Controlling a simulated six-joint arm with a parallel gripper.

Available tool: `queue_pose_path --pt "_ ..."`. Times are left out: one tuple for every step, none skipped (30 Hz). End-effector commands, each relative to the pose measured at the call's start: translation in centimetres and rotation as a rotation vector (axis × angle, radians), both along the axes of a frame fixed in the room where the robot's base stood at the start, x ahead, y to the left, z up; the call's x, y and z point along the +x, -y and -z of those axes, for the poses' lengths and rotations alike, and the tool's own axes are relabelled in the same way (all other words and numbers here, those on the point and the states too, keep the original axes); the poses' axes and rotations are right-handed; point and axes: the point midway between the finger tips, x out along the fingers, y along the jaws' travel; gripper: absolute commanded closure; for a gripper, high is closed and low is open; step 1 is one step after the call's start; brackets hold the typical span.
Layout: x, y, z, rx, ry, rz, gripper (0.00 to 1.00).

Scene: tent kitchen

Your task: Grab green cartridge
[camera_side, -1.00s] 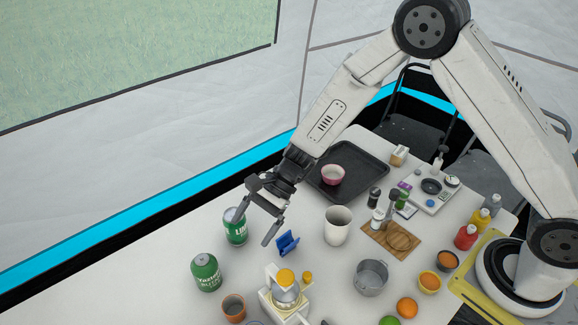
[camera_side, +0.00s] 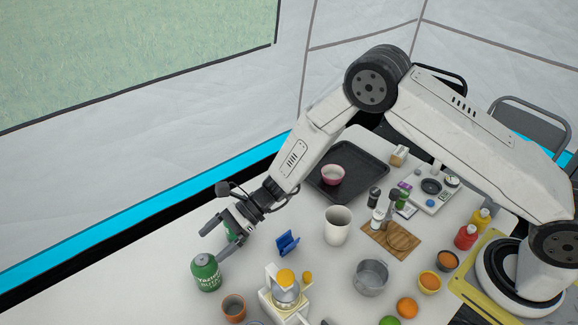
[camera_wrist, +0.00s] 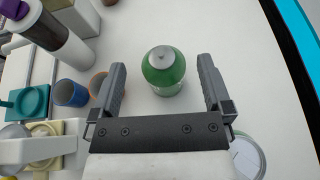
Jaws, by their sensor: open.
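The green cartridge (camera_side: 206,274) is a rounded green canister with pale lettering and a grey cap, standing upright on the table. In the wrist view the cartridge (camera_wrist: 164,76) appears between the two fingers, with a gap on each side. My gripper (camera_side: 213,245) is open, tilted down, just behind and above the cartridge in the side view. In the wrist view my gripper (camera_wrist: 161,72) is empty. I cannot tell exactly how far the fingertips reach along the cartridge. A second green can (camera_side: 231,232) is mostly hidden behind my gripper; its top shows in the wrist view (camera_wrist: 246,158).
A terracotta cup (camera_side: 233,308) stands close to the cartridge's right. A blue holder (camera_side: 287,243), white cup (camera_side: 337,226) and yellow-white juicer (camera_side: 285,295) stand further right. The table left of the cartridge is clear.

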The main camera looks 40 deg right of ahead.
Motion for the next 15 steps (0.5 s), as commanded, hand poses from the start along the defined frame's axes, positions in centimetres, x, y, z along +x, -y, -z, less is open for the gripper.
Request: queue_pose_path --pt "-0.1 0.0 0.7 -0.001 -0.003 0.000 0.00" --pt "-0.1 0.0 1.0 -0.001 -0.002 0.000 0.00" --pt "-0.1 0.0 1.5 -0.001 -0.002 0.000 0.00" --pt "-0.1 0.0 1.8 -0.001 -0.001 -0.001 0.00" --pt "0.0 0.0 2.1 -0.001 -0.001 -0.001 0.00" --pt "-0.1 0.0 2.5 -0.001 -0.003 -0.001 0.00" --pt "-0.1 0.0 2.8 -0.001 -0.003 -0.001 0.00" --pt "-0.1 0.0 3.1 -0.001 -0.001 -0.001 0.00" --pt "-0.1 0.0 3.4 -0.001 0.000 -0.001 0.00" --pt "-0.1 0.0 3.6 -0.001 0.000 -0.001 0.00" --pt "-0.1 0.0 3.8 -0.001 0.000 -0.001 0.00" --pt "0.0 0.0 3.9 -0.001 0.000 -0.001 0.00" --pt "0.0 0.0 4.0 -0.001 0.000 -0.001 0.00" --pt "0.0 0.0 4.1 -0.001 0.000 -0.001 0.00" --pt "0.0 0.0 4.2 -0.001 0.000 -0.001 0.00"
